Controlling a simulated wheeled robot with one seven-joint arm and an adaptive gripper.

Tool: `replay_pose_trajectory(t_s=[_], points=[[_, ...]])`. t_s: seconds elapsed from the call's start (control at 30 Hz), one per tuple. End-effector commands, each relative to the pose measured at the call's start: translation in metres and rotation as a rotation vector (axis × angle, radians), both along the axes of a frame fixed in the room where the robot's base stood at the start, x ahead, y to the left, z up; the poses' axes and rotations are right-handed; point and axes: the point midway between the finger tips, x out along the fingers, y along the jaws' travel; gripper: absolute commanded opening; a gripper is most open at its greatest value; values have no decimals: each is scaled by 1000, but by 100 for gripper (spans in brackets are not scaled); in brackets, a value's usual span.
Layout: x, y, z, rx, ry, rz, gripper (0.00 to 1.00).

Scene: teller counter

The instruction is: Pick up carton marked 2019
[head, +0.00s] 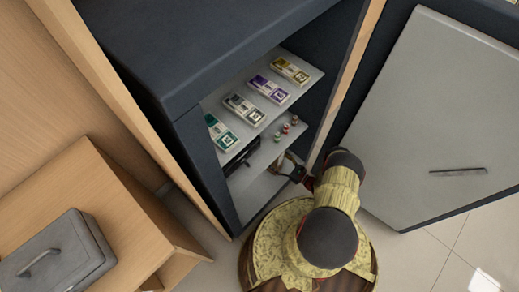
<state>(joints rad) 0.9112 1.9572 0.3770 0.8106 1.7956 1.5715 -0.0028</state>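No carton with a readable 2019 shows in the head view. My gripper (294,170) reaches into the lower part of an open dark cabinet (190,60), below its shelves. It is small, dark and partly hidden by the cabinet's edge and my arm. A small brownish patch shows beside its fingers, and I cannot tell whether it is a carton or part of the gripper. Whether the fingers are open or shut is not clear.
The upper shelf (302,75) holds green, grey, purple and yellow banded bundles. The shelf below holds a dark case (243,157) and small red-and-white rolls (285,128). The open grey door (430,120) stands right. A grey metal box (58,255) sits on a wooden unit at left.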

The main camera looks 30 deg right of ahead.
Motion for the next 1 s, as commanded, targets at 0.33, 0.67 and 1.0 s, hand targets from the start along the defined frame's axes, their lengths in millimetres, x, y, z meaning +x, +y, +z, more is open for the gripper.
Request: replay_pose_trajectory(t_s=[0.33, 0.67, 1.0], points=[[32, 12, -4, -2, -1, 3, 71], [70, 25, -6, 0, 0, 2, 71], [72, 25, -5, 0, 0, 0, 67]])
